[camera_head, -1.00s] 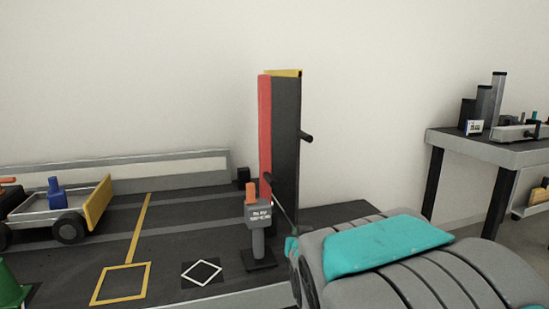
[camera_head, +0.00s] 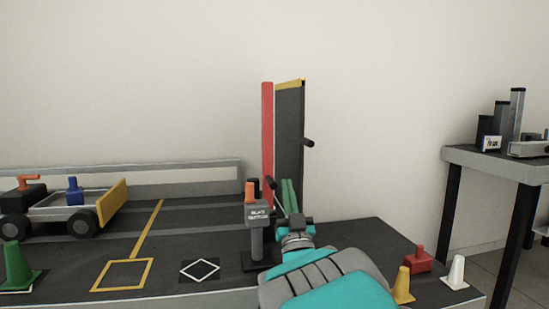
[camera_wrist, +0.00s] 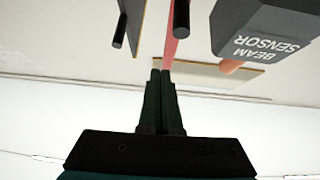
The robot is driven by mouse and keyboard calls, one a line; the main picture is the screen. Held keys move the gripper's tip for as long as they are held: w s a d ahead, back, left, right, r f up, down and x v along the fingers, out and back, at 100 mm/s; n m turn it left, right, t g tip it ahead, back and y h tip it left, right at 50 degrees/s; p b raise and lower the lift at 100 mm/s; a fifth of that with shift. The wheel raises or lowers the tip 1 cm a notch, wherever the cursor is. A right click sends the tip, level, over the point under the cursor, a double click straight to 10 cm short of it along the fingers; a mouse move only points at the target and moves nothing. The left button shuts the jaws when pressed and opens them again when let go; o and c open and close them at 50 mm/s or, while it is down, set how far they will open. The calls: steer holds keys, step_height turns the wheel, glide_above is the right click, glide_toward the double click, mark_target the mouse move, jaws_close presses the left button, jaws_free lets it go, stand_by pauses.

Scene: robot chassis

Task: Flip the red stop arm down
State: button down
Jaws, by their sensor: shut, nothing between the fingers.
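The red stop arm (camera_head: 267,135) stands upright beside a tall dark panel (camera_head: 289,140) with a yellow top edge. A short black peg sticks out near its lower end. My gripper (camera_head: 288,182) is shut and empty, its green fingers pointing up just right of the arm's lower part. In the wrist view the fingertips (camera_wrist: 161,72) lie close to the red arm (camera_wrist: 170,50), with a black peg (camera_wrist: 181,15) in front of it. I cannot tell whether they touch.
A grey beam sensor post (camera_head: 257,218) with an orange top stands left of my gripper. The panel has a black handle (camera_head: 309,143). A toy truck (camera_head: 70,207) and a green cone (camera_head: 15,268) are at left.

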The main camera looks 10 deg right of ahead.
mark_target(270, 150)
steer(key=shift+s+a+r+n+t+y, duration=0.25)
steer(key=shift+a+r+n+t+y, duration=0.2)
steer(key=shift+y, duration=0.25)
steer(key=shift+w+d, duration=0.1)
steer(key=w+f+x, duration=0.2)
steer(key=x, duration=1)
steer(key=shift+w+r, duration=0.15)
steer(key=shift+r, duration=0.05)
steer(key=shift+w+r, duration=0.1)
steer(key=shift+r, duration=0.05)
